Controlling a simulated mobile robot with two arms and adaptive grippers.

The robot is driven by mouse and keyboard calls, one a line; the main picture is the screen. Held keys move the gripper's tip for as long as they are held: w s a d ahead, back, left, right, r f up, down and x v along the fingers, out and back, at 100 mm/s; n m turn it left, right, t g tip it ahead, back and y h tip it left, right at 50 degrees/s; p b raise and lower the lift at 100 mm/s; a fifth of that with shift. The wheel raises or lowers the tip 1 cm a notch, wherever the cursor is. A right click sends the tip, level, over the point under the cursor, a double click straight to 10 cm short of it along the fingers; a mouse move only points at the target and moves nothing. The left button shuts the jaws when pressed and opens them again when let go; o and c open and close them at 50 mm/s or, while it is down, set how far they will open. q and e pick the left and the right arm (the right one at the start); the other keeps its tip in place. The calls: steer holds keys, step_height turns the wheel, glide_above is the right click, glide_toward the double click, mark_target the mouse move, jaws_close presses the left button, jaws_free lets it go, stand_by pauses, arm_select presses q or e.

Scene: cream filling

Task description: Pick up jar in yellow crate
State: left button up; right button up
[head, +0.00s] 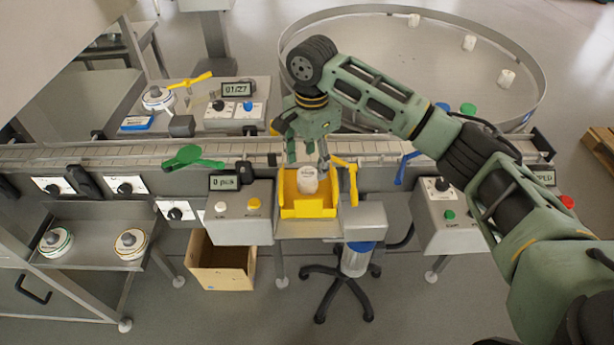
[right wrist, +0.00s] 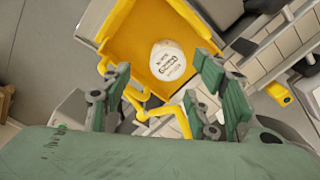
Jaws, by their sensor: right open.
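The yellow crate (head: 309,209) is an open bin mounted in front of the conveyor. A white jar (head: 307,180) with printed text stands inside it, toward the back. In the right wrist view the jar (right wrist: 167,60) shows its round top inside the yellow crate (right wrist: 127,42). My right gripper (head: 306,160) is just above and behind the jar, with its fingers pointing down. In the right wrist view the right gripper (right wrist: 165,95) has its fingers spread wide apart, with nothing between them at the tips. My left gripper does not show.
A conveyor (head: 90,158) runs behind the crate. A yellow lever (head: 349,180) stands close to the crate's right side, and a green lever (head: 191,157) is to the left. A round metal table (head: 412,11) with several white jars is at the back. A cardboard box (head: 222,265) lies below.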

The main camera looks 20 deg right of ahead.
mark_target(309, 174)
steer(key=f, duration=0.2)
steer(key=f+p, duration=0.1)
steer(key=f, duration=0.1)
steer(key=shift+w+a, duration=0.1)
steer(key=shift+w, duration=0.15)
steer(key=shift+w+f, duration=0.1)
steer(key=shift+f, duration=0.3)
steer(key=c, duration=0.9)
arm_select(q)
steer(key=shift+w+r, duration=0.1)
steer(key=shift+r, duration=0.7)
arm_select(e)
steer(key=c, duration=0.3)
